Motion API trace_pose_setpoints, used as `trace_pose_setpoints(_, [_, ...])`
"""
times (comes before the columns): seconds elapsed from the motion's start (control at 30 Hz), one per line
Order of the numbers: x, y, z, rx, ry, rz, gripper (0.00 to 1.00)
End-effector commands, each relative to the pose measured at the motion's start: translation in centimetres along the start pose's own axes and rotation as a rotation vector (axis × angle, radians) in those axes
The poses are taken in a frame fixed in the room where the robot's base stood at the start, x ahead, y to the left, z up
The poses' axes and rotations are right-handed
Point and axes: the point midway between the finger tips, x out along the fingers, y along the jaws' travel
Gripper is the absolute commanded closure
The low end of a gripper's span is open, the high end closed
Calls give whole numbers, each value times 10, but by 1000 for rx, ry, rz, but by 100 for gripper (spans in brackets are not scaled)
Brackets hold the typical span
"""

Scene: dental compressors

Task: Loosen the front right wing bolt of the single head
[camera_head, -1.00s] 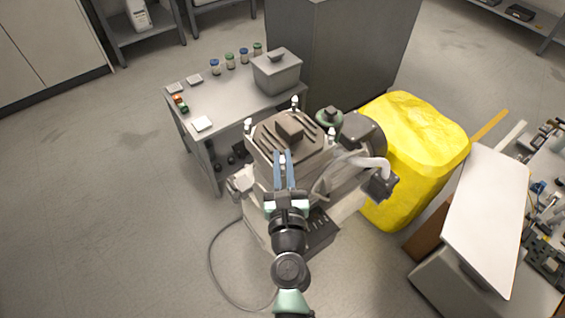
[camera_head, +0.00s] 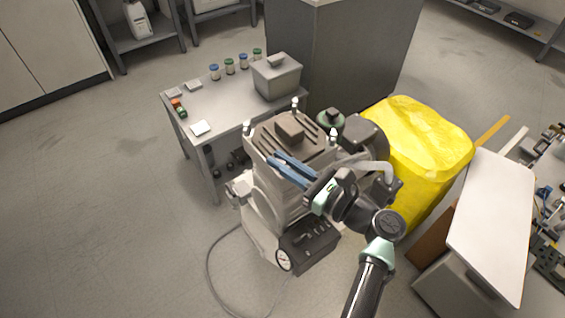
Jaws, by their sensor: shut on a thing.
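The single head (camera_head: 290,130) is the brown ribbed top of the beige compressor (camera_head: 270,205). Pale upright wing bolts stand at its left corner (camera_head: 247,128), back corner (camera_head: 295,103) and right corner (camera_head: 333,136). My gripper (camera_head: 275,157) reaches in from the right, its blue fingers lying across the head's near corner. It is shut on the front right wing bolt there, which the fingers mostly hide. The fingers point to the left and slightly away from me.
A grey side table (camera_head: 212,112) with a lidded box (camera_head: 276,76) and small jars stands behind left. A black gauge box (camera_head: 308,245) sits low in front. A cable lies on the floor.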

Motion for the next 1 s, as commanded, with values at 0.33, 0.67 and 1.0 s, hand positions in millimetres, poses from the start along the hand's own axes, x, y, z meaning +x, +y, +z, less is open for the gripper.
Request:
trace_pose_setpoints(0.33, [0,-2,-5,-2,0,309,100])
trace_pose_setpoints(0.67, [0,0,-4,-1,2,489,100])
trace_pose_setpoints(1.0, [0,1,-2,0,4,557,100])
